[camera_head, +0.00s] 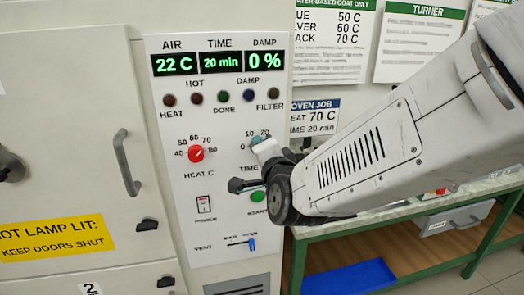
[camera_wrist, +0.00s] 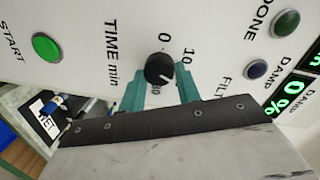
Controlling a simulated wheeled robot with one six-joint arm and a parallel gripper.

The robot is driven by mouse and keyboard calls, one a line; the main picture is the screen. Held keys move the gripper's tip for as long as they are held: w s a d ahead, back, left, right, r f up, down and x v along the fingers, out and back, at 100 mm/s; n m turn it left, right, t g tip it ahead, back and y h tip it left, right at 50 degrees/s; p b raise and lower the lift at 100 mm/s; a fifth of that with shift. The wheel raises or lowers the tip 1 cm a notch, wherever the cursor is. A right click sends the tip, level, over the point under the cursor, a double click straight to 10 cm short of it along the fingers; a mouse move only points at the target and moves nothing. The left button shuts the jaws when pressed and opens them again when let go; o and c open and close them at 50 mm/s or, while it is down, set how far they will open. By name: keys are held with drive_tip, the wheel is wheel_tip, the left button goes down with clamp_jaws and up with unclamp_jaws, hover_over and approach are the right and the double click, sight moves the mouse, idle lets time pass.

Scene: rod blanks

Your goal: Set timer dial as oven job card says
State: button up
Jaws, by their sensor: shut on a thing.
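The black timer dial (camera_wrist: 160,69) shows in the wrist view, between the two teal fingertips of my gripper (camera_wrist: 161,80). My gripper is shut on the dial. The dial's pale pointer mark faces the lower right, and its numbers are partly hidden by the fingers. In the head view my gripper (camera_head: 264,149) covers the dial. The TIME display (camera_head: 220,62) reads 20 min. The oven job card (camera_head: 314,117), partly behind my arm, reads heat 70 C and time 20 min.
The control panel (camera_head: 221,215) also carries a red heat dial (camera_head: 196,154), a power switch (camera_head: 204,204) and a green start button (camera_wrist: 46,47) near the timer dial. The oven door handle (camera_head: 127,163) sticks out at left. A green-framed bench (camera_head: 392,238) stands at right.

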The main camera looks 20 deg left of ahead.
drive_tip(key=shift+m, duration=0.5)
drive_tip(key=o, duration=1)
drive_tip(key=shift+w+d, duration=0.1)
drive_tip(key=shift+c, duration=0.2)
drive_tip(key=v, duration=0.7)
drive_tip(key=shift+s+d, duration=0.3)
drive_tip(key=shift+s, duration=0.05)
